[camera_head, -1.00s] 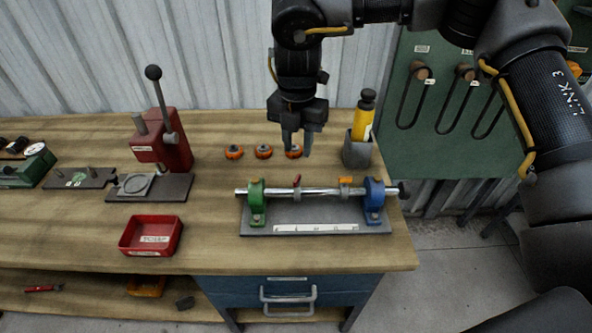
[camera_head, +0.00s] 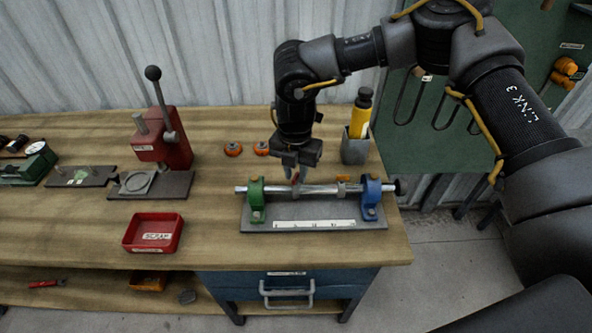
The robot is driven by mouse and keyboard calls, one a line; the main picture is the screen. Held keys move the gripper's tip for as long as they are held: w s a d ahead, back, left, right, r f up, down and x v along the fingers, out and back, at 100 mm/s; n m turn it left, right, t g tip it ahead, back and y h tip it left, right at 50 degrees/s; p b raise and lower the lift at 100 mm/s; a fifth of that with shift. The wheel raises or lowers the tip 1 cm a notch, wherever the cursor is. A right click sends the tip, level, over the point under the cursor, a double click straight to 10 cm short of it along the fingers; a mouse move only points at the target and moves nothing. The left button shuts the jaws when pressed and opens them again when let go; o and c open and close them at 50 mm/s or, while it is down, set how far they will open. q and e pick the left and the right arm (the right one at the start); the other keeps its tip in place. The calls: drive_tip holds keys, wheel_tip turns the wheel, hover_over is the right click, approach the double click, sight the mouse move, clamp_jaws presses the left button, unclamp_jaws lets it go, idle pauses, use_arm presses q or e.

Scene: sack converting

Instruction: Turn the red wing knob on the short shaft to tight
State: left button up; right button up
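The short shaft (camera_head: 320,189) is a bright metal rod lying left to right between a green bracket (camera_head: 256,201) and a blue bracket (camera_head: 371,198) on a grey base plate. The red wing knob (camera_head: 295,179) stands up on the shaft, left of its middle, and is partly hidden by my gripper. An orange knob (camera_head: 343,179) sits further right on the shaft. My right gripper (camera_head: 296,176) points down at the red knob, its fingers apart on either side of it. I cannot tell whether they touch it. My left gripper is not in view.
A yellow bottle in a grey holder (camera_head: 355,150) stands behind the blue bracket. Orange round pieces (camera_head: 233,149) lie behind the shaft. A red press (camera_head: 166,150) and a red tray (camera_head: 153,234) are to the left. Bare wood lies between tray and base plate.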

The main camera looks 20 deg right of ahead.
clamp_jaws()
drive_tip(key=shift+m, duration=0.3)
drive_tip(key=m, duration=0.6)
drive_tip(key=shift+r, duration=0.1)
drive_tip(key=m+p, duration=0.2)
drive_tip(key=m, duration=0.1)
drive_tip(key=shift+r+m, duration=0.15)
drive_tip(key=shift+m, duration=0.15)
drive_tip(key=shift+m+p, duration=1.2)
drive_tip(key=shift+m, duration=0.4)
drive_tip(key=shift+f, duration=0.2)
